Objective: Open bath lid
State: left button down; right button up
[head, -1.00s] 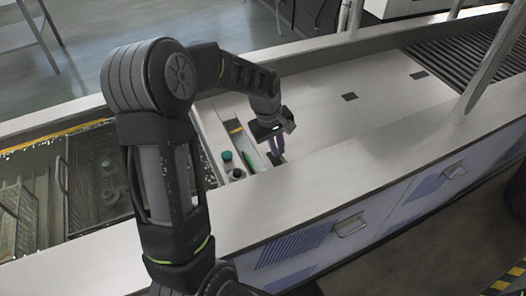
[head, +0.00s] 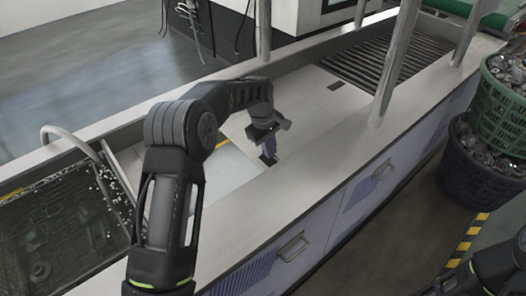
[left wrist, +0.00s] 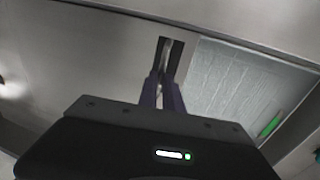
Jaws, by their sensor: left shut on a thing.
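The bath lid (head: 318,117) is a flat pale panel over the long tank in the head view. My left gripper (head: 268,157) is shut at a small dark slot near the lid's left end. In the left wrist view, the purple fingers (left wrist: 161,92) close on a thin light handle in that dark slot (left wrist: 176,60). Left of the lid in the head view is an uncovered bath section (head: 222,167) with a pale surface. The left wrist view shows this opening (left wrist: 240,85) at right, with a green object (left wrist: 270,124) at its edge. My right gripper is not seen.
A dark mesh tank section (head: 70,225) lies at the left, with a curved pipe (head: 75,140) above it. A ribbed grate (head: 385,58) and upright posts stand at the tank's far right. Stacked green (head: 505,105) and dark baskets (head: 485,160) stand at right.

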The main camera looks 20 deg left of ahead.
pick_arm(q)
jog(key=c, duration=1.5)
grip_release()
notch_tip(320, 180, up, 8)
jog(key=s, duration=0.1)
jog(key=shift+s+a+f+b, duration=0.15)
jog(key=shift+a+b, duration=0.2)
jog(key=shift+b, duration=0.1)
